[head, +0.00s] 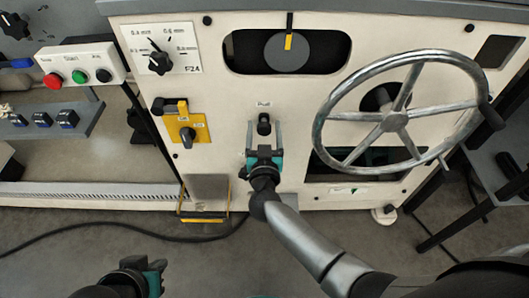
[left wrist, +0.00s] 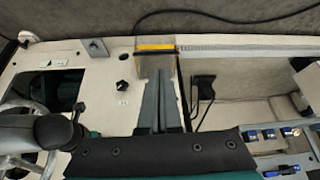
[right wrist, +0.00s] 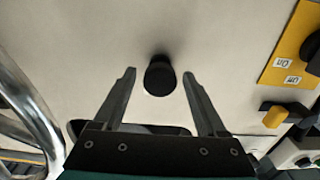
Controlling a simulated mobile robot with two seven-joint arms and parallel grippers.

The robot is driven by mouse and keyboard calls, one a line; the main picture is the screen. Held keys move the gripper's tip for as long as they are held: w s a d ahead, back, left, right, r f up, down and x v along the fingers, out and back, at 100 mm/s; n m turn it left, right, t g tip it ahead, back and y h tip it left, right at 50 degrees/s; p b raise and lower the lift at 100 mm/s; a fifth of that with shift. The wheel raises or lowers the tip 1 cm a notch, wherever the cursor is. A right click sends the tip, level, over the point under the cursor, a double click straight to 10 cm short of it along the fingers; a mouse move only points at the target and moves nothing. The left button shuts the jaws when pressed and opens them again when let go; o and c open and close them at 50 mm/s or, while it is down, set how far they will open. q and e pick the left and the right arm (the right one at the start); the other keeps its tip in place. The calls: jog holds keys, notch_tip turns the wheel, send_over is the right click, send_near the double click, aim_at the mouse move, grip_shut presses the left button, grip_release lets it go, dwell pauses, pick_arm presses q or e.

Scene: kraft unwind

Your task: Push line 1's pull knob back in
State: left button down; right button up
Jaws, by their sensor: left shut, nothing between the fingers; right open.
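The black pull knob (head: 264,122) stands out from the cream panel under a small "Pull" label. It also shows nearly end-on in the right wrist view (right wrist: 159,76). My right gripper (head: 264,130) is open, with one finger on either side of the knob in the picture. A gap shows between each finger and the knob; how far the tips are from the panel is unclear. My left gripper (left wrist: 159,80) is shut and empty, away from the knob. Only part of it shows at the bottom left of the head view (head: 150,280).
A spoked handwheel (head: 395,120) stands right of the knob. A yellow switch plate (head: 181,134) and a dial (head: 159,62) are to its left. A button box (head: 78,65) is at the far left. A dark cable (head: 130,237) lies on the floor.

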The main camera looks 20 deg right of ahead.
jog(key=shift+p+v, duration=0.55)
jog(key=shift+v, duration=0.65)
pick_arm(q)
notch_tip(320, 180, down, 9)
jog(key=s+a+g+p, duration=0.1)
jog(key=s+g+p, duration=0.1)
jog(key=p, duration=0.2)
jog(key=shift+s+a+f+g+y, duration=0.15)
jog(key=shift+g+y, duration=0.15)
pick_arm(e)
jog(key=v, duration=1.2)
jog(key=shift+r, duration=0.1)
